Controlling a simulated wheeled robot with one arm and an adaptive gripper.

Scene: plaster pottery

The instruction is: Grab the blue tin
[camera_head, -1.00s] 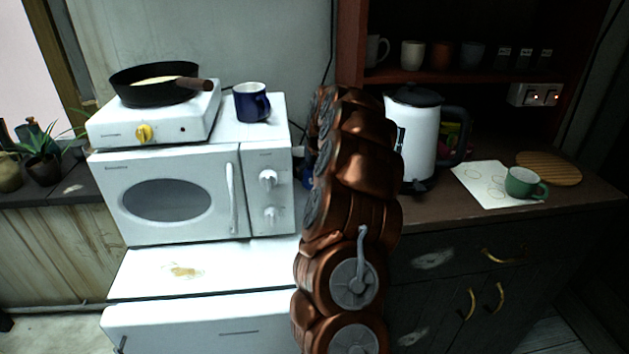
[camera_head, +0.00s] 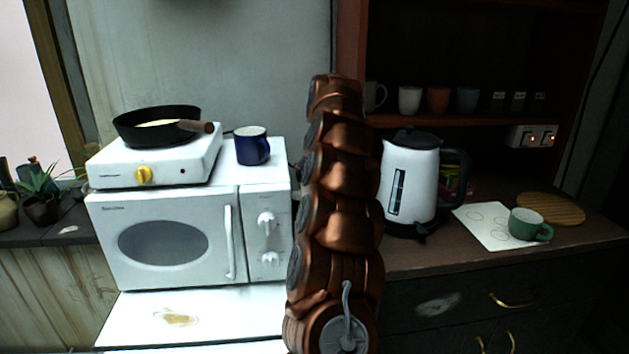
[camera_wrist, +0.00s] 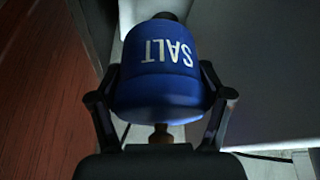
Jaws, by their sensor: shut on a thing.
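The blue tin (camera_wrist: 158,92) fills the middle of the wrist view. It has white "SALT" lettering, which reads upside down there. My gripper (camera_wrist: 160,74) has one black finger on each side of the tin and is shut on it. In the head view my copper-coloured arm stands upright in the middle. The gripper and the tin do not show there.
A white microwave (camera_head: 165,235) stands left of my arm, with a blue mug (camera_head: 251,148) and a hotplate with a frying pan (camera_head: 157,128) on top. A white kettle (camera_head: 408,185) stands right of my arm. A green mug (camera_head: 527,225) is farther right.

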